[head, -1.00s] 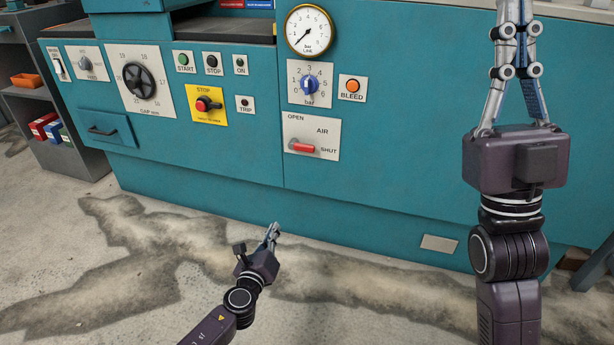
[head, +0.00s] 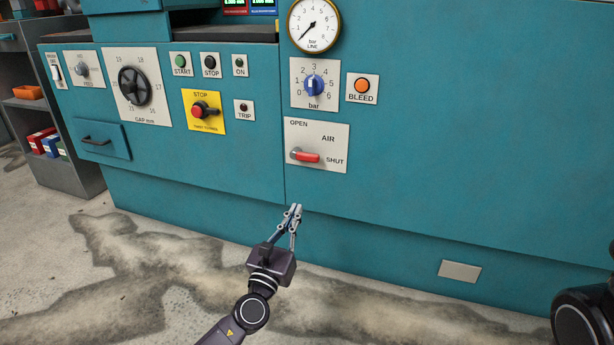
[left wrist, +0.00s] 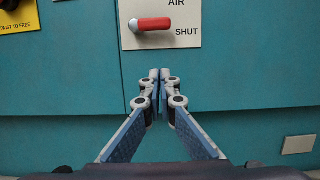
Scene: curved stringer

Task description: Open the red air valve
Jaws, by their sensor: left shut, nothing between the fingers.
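The red air valve handle (head: 306,156) sits on a white plate (head: 334,136) marked OPEN, AIR and SHUT, on the teal machine front. The handle lies about level, its red end pointing right toward the word SHUT. It also shows at the top of the left wrist view (left wrist: 154,25). My left gripper (head: 296,208) is below the plate, apart from the handle, with its fingertips together and nothing between them. In the left wrist view the closed fingertips (left wrist: 159,75) point up toward the plate. Only a dark part of my right arm shows at the lower right edge; its gripper is out of view.
Above the valve are a blue bar knob (head: 314,85), an orange BLEED button (head: 362,86) and a round gauge (head: 314,25). A red stop button (head: 198,110) on yellow is to the left. The teal panel right of the valve is bare.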

